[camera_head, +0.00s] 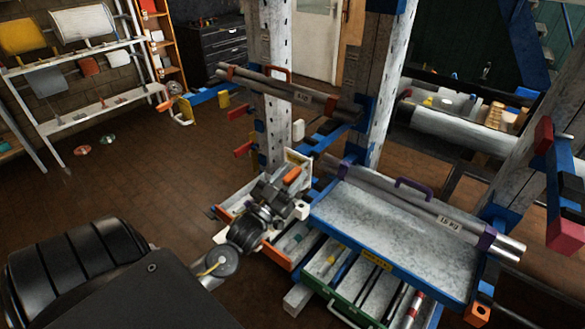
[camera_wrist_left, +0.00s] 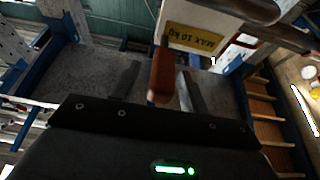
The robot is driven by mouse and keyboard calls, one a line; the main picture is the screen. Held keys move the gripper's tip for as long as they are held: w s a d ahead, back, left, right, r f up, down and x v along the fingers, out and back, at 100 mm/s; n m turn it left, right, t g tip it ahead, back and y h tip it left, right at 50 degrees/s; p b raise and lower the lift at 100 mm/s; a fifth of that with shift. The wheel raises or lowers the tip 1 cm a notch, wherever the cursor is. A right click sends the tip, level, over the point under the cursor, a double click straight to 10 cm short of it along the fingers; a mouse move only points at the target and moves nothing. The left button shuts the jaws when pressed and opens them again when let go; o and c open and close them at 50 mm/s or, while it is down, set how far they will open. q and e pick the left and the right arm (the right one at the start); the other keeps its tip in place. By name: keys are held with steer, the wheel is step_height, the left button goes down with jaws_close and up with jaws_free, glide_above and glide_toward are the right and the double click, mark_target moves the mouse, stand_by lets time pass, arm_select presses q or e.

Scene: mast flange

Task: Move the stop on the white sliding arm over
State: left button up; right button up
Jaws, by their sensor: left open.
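The white sliding arm (camera_head: 306,163) shows in the head view as a white piece at the upright, largely behind my gripper. In the left wrist view the white arm (camera_wrist_left: 222,50) carries a yellow "MAX 10 KG" label. The stop shows as an orange-red handle (camera_head: 291,176) just above my left gripper (camera_head: 285,196). In the left wrist view the stop (camera_wrist_left: 162,75) stands between the two dark fingers of my open left gripper (camera_wrist_left: 159,82). A gap shows on its left; the right finger looks close, and contact is unclear. My right gripper is out of view.
A blue-edged tray (camera_head: 375,230) with grey tubes lies right of the gripper, above open drawers (camera_head: 335,270) of tools. The perforated upright (camera_head: 275,90) stands behind the gripper. A white shelf rack (camera_head: 80,75) is at the far left. The brick floor (camera_head: 130,190) between is mostly clear.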

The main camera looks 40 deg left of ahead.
arm_select(q)
steer(key=shift+w+r, duration=0.2)
steer(key=shift+w, duration=0.3)
jaws_close()
